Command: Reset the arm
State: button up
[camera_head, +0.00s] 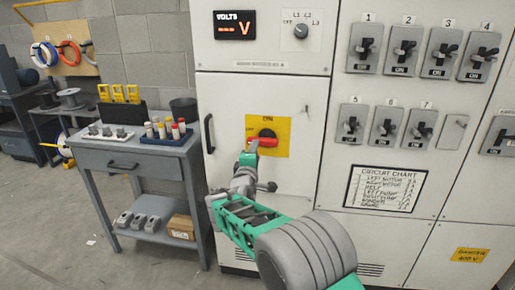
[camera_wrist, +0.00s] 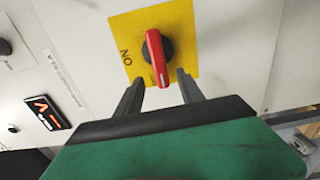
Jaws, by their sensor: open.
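My gripper (camera_head: 254,158) is at the end of my green and grey arm, in front of the electrical cabinet's yellow switch plate (camera_head: 282,138). In the wrist view my gripper (camera_wrist: 160,88) is open, its two dark fingers apart and pointing at the plate. The red rotary handle (camera_head: 266,134) sits on that plate. In the wrist view the handle (camera_wrist: 157,58) lies ahead of the gap between the fingertips. I see no finger closed on it. Whether a fingertip touches the handle or plate cannot be told.
The cabinet carries several numbered breaker switches (camera_head: 403,48), a volt display (camera_head: 235,25) and a door handle (camera_head: 209,133). A grey workbench (camera_head: 130,160) with a blue tray (camera_head: 167,140) stands to the left. Open floor (camera_head: 40,230) lies at the lower left.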

jog(key=s+d+r+m+g+y+p, duration=0.1)
jog(key=s+d+m+g+p, duration=0.35)
jog(key=s+d, duration=0.35)
jog(key=s+d+r+m+g+p, duration=0.25)
jog(key=s+d+m, duration=0.35)
jog(key=s, duration=0.4)
jog(key=s+f+m+g+y+p, duration=0.1)
jog(key=s+f+m+g+p, duration=0.1)
jog(key=s, duration=1)
jog(key=s+f+m+g+y+p, duration=0.1)
jog(key=s+g, duration=0.4)
jog(key=s, duration=0.7)
jog(key=shift+f+m+p, duration=0.55)
jog(key=shift+m+p, duration=0.25)
jog(key=shift+m, duration=0.45)
jog(key=shift+s, duration=0.1)
